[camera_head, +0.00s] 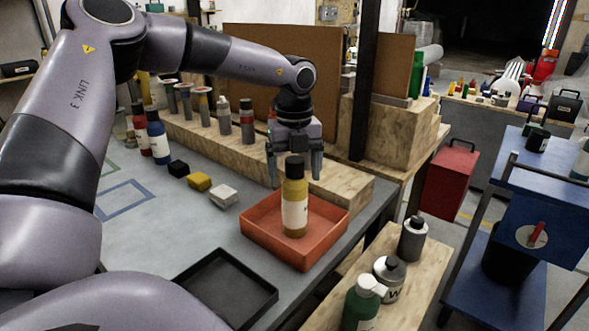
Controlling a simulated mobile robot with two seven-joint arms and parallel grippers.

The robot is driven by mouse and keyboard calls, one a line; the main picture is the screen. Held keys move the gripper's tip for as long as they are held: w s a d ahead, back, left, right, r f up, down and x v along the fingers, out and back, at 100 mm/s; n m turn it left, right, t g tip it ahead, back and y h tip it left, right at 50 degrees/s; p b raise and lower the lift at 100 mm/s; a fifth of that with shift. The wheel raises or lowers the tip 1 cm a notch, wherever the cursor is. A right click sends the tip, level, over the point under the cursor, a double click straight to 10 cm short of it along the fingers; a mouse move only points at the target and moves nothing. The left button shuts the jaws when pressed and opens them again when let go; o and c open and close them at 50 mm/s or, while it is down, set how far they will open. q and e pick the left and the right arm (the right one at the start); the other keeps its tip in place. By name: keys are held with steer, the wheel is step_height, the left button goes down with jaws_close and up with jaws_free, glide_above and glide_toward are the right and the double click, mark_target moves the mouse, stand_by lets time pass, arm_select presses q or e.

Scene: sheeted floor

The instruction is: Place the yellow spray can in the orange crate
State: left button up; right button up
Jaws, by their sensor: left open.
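The yellow spray can (294,214) with a dark cap and a pale label stands upright in the orange crate (258,240), which is a shallow tray on the grey table. My left gripper (295,182) is open just above and behind the can, with its fingers pointing down. One finger shows on each side of the cap. The can's cap hides part of the space between the fingers, and I cannot tell whether they touch it. My right gripper does not show.
A black tray (228,286) lies in front of the crate. Black, yellow and white blocks (199,181) lie to the left. Several bottles stand along a wooden ledge (205,137) behind. More bottles stand on a wooden board (400,300) at the right.

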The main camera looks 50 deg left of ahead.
arm_select(q)
step_height(320, 180, up, 12)
steer(key=shift+r, duration=0.25)
stand_by(0.6)
